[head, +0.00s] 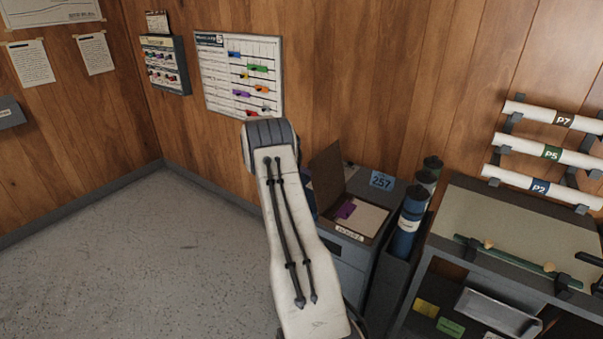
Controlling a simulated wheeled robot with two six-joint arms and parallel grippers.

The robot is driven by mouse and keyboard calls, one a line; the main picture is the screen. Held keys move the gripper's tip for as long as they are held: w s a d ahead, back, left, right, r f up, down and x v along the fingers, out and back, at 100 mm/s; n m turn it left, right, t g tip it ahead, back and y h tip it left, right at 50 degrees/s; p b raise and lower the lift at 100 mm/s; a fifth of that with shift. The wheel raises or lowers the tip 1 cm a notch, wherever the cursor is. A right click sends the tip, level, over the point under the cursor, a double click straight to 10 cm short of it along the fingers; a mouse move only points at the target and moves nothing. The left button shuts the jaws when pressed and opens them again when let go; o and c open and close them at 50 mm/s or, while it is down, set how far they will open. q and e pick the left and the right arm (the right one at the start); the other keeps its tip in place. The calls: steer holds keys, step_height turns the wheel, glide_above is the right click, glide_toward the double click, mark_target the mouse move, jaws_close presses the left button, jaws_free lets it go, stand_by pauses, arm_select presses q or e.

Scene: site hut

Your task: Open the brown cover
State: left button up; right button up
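The brown cover (327,178) stands raised at the left side of a shallow brown box on a grey cabinet. The box is open; pale paper (368,217) and a purple item (346,210) show inside, and a label (350,234) is on its front. My arm rises through the middle of the view, in front of the cabinet's left part. A small dark part, which looks like my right gripper (310,195), shows behind that arm, close to the cover's lower left edge. Its fingers are mostly hidden, so contact and opening cannot be told. My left gripper is out of view.
A blue 257 sign (382,181) is behind the box. Dark and blue tubes (407,223) stand right of the cabinet. A table (520,222) with a green rod is further right, below wall-mounted rolls (545,151). The floor at left is clear.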

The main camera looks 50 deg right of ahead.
steer(key=b+v, duration=0.2)
steer(key=v, duration=0.7)
steer(key=shift+a+r, duration=0.2)
steer(key=shift+a, duration=0.1)
steer(key=shift+w, duration=0.1)
steer(key=w+a+r+m+t+y, duration=0.1)
steer(key=a, duration=0.8)
steer(key=w+a+r+m+t+y, duration=0.1)
steer(key=w+a, duration=0.1)
steer(key=a, duration=0.7)
steer(key=s+a+r+m+t+y, duration=0.1)
steer(key=s+a+m, duration=0.15)
steer(key=a, duration=0.65)
steer(key=s+a+m+y, duration=0.1)
steer(key=s+a+y, duration=0.15)
steer(key=a, duration=0.65)
steer(key=s+a+m+y, duration=0.3)
steer(key=s+a, duration=1)
steer(key=a, duration=0.1)
steer(key=s+a+f+m+y, duration=0.1)
steer(key=s+a+m, duration=0.1)
steer(key=s, duration=0.5)
steer(key=s+a+f+m+g, duration=0.1)
steer(key=s+a+m, duration=0.1)
steer(key=s, duration=0.6)
steer(key=shift+a+y, duration=0.35)
steer(key=shift+a, duration=0.5)
